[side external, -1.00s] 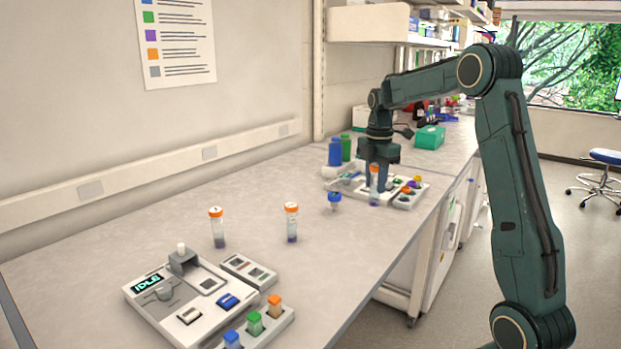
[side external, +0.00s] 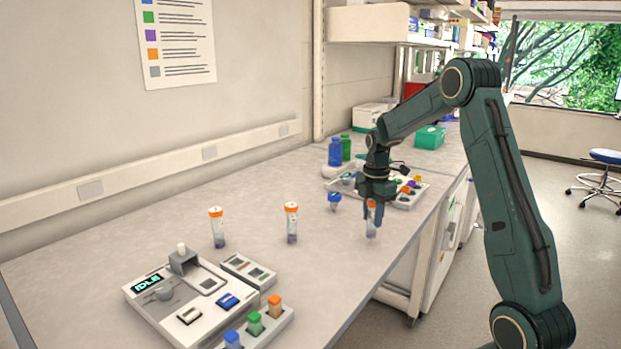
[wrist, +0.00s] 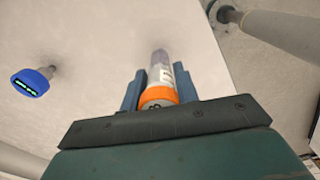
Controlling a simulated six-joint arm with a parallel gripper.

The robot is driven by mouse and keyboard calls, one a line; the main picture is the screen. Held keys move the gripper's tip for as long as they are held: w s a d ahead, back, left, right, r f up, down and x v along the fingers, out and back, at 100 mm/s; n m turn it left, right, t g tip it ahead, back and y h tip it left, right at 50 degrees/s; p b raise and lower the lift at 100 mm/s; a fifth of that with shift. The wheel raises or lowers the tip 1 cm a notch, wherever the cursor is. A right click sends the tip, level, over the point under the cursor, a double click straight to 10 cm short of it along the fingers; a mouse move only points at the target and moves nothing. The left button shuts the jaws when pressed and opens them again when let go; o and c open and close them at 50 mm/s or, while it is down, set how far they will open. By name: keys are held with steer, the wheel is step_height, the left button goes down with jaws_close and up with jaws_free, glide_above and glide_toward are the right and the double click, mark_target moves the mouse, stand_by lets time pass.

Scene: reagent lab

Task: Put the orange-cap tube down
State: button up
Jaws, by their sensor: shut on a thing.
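The orange-cap tube (side external: 371,224) is upright in my gripper (side external: 371,206), near the bench's front edge. In the wrist view the tube's orange cap (wrist: 158,97) sits between the two fingers of my gripper (wrist: 160,90), which are shut on it. The tube's clear body with a white label and a dark content points away from the wrist. I cannot tell whether its bottom touches the bench. Two other orange-cap tubes stand upright on the bench, one in the middle (side external: 291,224) and one further left (side external: 217,229).
A blue-cap tube (side external: 334,201) stands close by on the left; its cap also shows in the wrist view (wrist: 31,82). A rack with coloured caps (side external: 410,191) is behind my gripper. A device reading IDLE (side external: 160,308) and a cap rack (side external: 268,330) are at front left.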

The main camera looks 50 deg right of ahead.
steer(key=shift+f, duration=0.65)
steer(key=shift+f, duration=0.15)
steer(key=o, duration=0.9)
steer(key=shift+o, duration=0.2)
step_height(320, 180, up, 13)
steer(key=shift+r, duration=0.35)
